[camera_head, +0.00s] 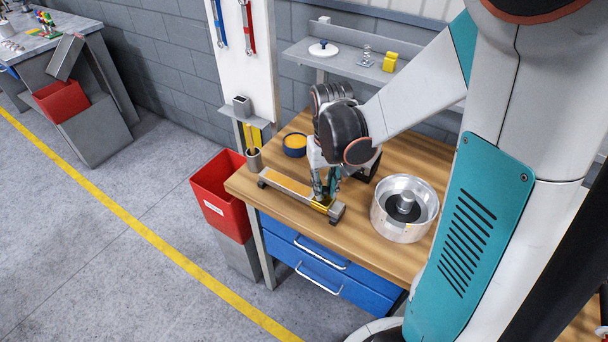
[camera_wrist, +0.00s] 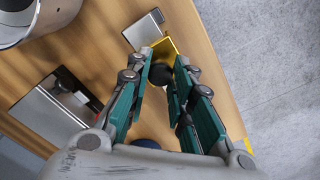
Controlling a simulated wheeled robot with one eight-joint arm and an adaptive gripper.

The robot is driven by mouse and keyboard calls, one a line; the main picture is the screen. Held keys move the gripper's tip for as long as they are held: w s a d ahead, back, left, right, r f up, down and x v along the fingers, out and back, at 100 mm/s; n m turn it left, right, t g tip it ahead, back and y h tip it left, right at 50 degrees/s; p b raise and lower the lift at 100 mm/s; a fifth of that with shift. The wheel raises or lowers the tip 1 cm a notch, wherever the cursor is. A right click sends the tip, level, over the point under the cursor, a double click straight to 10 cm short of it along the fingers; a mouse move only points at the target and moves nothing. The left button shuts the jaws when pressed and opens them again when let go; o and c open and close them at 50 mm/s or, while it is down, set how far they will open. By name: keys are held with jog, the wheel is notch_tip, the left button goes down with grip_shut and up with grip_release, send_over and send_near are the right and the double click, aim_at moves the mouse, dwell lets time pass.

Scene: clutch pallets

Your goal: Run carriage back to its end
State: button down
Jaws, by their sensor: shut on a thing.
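A low rail (camera_head: 288,184) with an orange-yellow top strip lies on the wooden workbench (camera_head: 398,262). The yellow carriage (camera_head: 321,206) sits near the rail's right end, close to the grey end block (camera_head: 337,212). In the wrist view, the yellow carriage (camera_wrist: 165,46) shows just beyond my fingertips, beside the grey end block (camera_wrist: 143,30). My gripper (camera_head: 327,192) points down over the carriage. In the wrist view, my gripper (camera_wrist: 161,76) is shut on the carriage's dark round knob (camera_wrist: 160,74). Most of the rail is hidden behind the fingers there.
A large metal drum (camera_head: 396,224) stands right of the rail. A red bin (camera_head: 216,190) is beside the bench. The bench front is clear.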

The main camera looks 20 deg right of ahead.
aim_at(328, 191)
jog(key=shift+s+d, duration=0.2)
jog(key=shift+s, duration=0.15)
jog(key=c, duration=1.4)
grip_release()
jog(key=shift+s+d, duration=0.1)
jog(key=shift+s, duration=0.05)
jog(key=shift+o, duration=0.2)
jog(key=shift+r, duration=0.55)
notch_tip(328, 191, up, 11)
